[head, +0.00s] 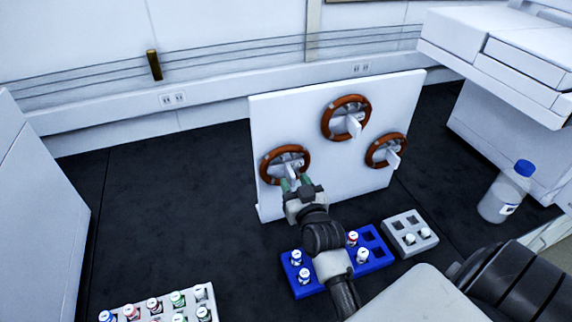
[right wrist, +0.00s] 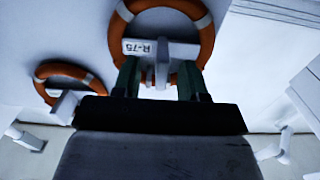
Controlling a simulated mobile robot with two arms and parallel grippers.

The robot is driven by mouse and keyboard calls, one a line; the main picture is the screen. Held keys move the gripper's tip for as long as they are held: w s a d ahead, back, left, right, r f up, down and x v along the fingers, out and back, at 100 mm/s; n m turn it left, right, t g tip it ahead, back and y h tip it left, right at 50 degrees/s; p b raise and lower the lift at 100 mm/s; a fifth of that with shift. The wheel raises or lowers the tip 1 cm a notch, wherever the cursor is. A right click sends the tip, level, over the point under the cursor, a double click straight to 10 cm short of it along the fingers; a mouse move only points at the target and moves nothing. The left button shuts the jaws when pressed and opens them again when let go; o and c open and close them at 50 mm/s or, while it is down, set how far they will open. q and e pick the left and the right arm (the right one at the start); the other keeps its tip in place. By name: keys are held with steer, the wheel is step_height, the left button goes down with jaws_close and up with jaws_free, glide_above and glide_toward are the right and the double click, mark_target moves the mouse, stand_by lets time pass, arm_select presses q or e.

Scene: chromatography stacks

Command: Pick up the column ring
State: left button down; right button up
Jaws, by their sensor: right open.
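Three orange-brown column rings with pale bands hang on pegs on a white upright board (head: 330,185): a left ring (head: 266,170), an upper middle ring (head: 326,120) and a right ring (head: 371,150). My right gripper (head: 294,183) is at the lower part of the left ring, its green fingers open. In the right wrist view, a ring (right wrist: 207,45) with a tag reading R-75 is straight ahead, its lower part near the two parted fingers (right wrist: 160,80). Contact cannot be told. Another ring (right wrist: 38,79) shows at left there. My left gripper is out of view.
A blue rack (head: 312,286) with several vials stands below the board, partly behind my arm. A grey rack (head: 398,228), a blue-capped bottle (head: 497,202) and a white instrument (head: 510,145) are at right. A white vial rack (head: 150,313) is front left. The dark bench's left middle is clear.

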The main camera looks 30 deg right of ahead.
mark_target(294, 181)
steer(key=x, duration=0.2)
steer(key=shift+w, duration=0.45)
steer(key=shift+w+d+p, duration=0.15)
steer(key=shift+w+p, duration=0.15)
steer(key=shift+w, duration=0.2)
steer(key=shift+s, duration=0.1)
steer(key=shift+c, duration=1)
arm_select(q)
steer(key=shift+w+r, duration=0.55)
arm_select(e)
jaws_close()
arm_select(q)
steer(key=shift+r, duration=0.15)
